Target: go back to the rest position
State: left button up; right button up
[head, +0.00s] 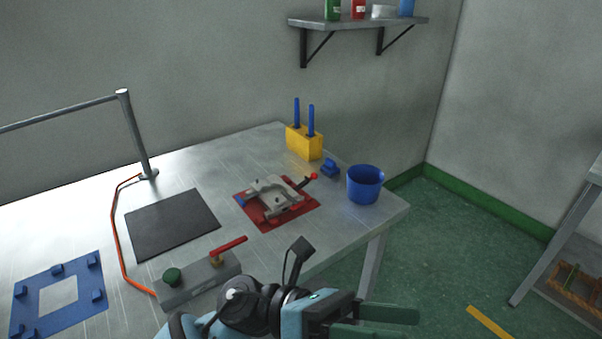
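My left gripper (412,321) shows at the bottom edge, its arm coming up from the lower left. It points right, past the table's front edge and over the floor. Its two green fingers lie one beside the other with a narrow dark gap between them, and nothing shows in the gap. The lower finger is partly cut off by the picture's edge. My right gripper is not in view.
The metal table (80,215) holds a blue frame (75,318), dark mat (170,224), grey block with red lever (200,283), clamped mould on a red plate (275,203), yellow block (304,143), small blue piece (330,168) and blue cup (365,185).

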pick_arm(q)
jog(key=w+a+f+m+t+y+p, duration=0.15)
jog(key=a+f+m+t+y, duration=0.3)
jog(key=m+t, duration=0.55)
jog(key=w+a+f+m+t+y+p, duration=0.1)
jog(key=w+a+f+m+t+y, duration=0.2)
jog(key=a+f+m+t, duration=0.7)
jog(key=w+a+f+m+t+y+p, duration=0.1)
jog(key=w+m+t+y, duration=0.3)
jog(key=m, duration=1.1)
jog(key=s+a+f+n+g+y, duration=0.2)
jog(key=s+a+f+n, duration=0.1)
jog(key=s+f, duration=0.4)
jog(key=s+a+f+n+g+y+p, duration=0.1)
jog(key=s+a+f+n+g+y, duration=0.1)
jog(key=s+a+f, duration=0.4)
jog(key=s+a+f+n+g+y+p, duration=0.1)
jog(key=s+a+f+n+g+y, duration=0.2)
jog(key=s, duration=0.7)
notch_tip(320, 180, down, 5)
jog(key=a+n, duration=0.2)
jog(key=n, duration=0.1)
jog(key=shift+s+r, duration=0.2)
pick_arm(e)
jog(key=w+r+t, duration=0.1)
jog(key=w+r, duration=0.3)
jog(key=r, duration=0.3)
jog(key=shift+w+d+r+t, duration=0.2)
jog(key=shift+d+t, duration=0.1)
